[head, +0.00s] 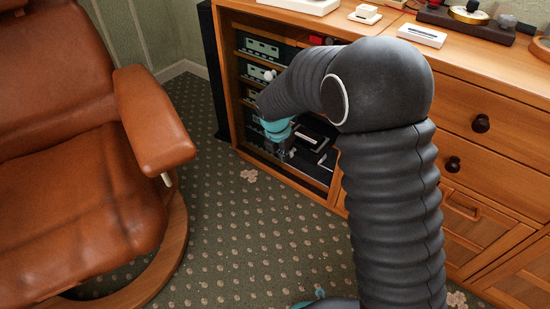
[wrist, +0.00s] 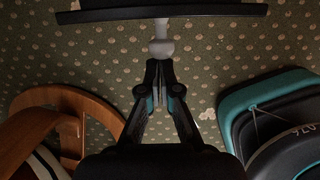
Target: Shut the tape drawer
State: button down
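In the wrist view a dark panel edge (wrist: 110,15) with a pale knob (wrist: 160,47) crosses the top; it looks like a drawer front, but I cannot tell if it is the tape drawer. My gripper (wrist: 159,66) has its fingers drawn together, tips at or just short of the knob; contact is unclear. In the head view my teal gripper (head: 284,150) is low at the front of the open-fronted wooden cabinet bay. Drawer-like units with pale labels (head: 262,48) are stacked inside. My arm hides much of the bay, including any drawer behind it.
A brown leather armchair (head: 75,170) stands left; its wooden base (wrist: 75,100) shows in the wrist view. Wooden drawers (head: 490,120) with dark knobs are at right. Small items, including a white box (head: 421,35), lie on the cabinet top. Patterned carpet (head: 250,235) is clear between.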

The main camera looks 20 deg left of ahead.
aim_at(302, 142)
jog(key=w+d+p, duration=0.1)
jog(key=w, duration=0.2)
jog(key=w+d+p, duration=0.1)
jog(key=w, duration=0.1)
jog(key=w+d+p, duration=0.1)
jog(key=w, duration=0.2)
jog(key=shift+w+d, duration=0.35)
jog(key=shift+s, duration=0.1)
